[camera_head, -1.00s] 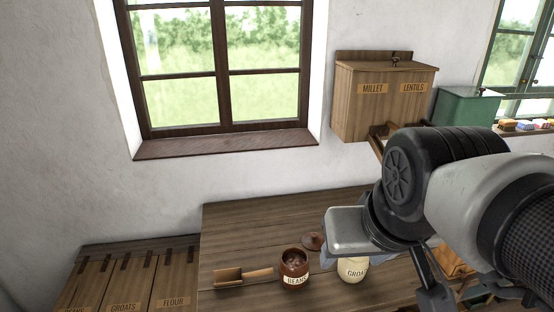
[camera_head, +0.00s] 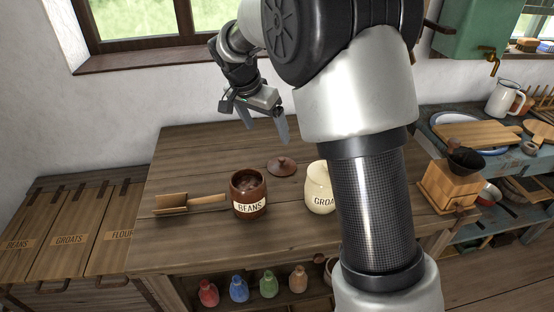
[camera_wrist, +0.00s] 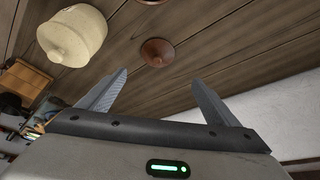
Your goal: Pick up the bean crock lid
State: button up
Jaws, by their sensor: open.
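The bean crock lid (camera_head: 282,166) is a round brown lid with a knob, lying on the wooden table behind and right of the bean crock. It also shows in the wrist view (camera_wrist: 158,51), beyond and between my fingers. The brown bean crock (camera_head: 249,194), labelled BEANS, stands open with beans inside. My gripper (camera_head: 264,128) is open and empty, above the table and behind the lid, apart from it. In the wrist view my two fingers (camera_wrist: 158,92) are spread with nothing between them.
A cream groats crock (camera_head: 319,188) with its lid on stands right of the bean lid, partly hidden by my arm. A coffee grinder (camera_head: 450,185) stands at the right. The table's back left is clear.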

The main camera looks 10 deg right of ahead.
jog(key=b, duration=0.2)
send_over(280, 160)
jog(key=a, duration=0.2)
jog(key=f, duration=0.7)
jog(key=s+f, duration=0.1)
jog(key=f, duration=0.2)
jog(key=shift+d+f, duration=0.2)
jog(key=b+x, duration=0.1)
jog(key=x, duration=0.4)
jog(key=shift+s+d+f, duration=0.15)
jog(key=c, duration=1.3)
jog(key=shift+s, duration=0.1)
jog(key=shift+c, duration=0.7)
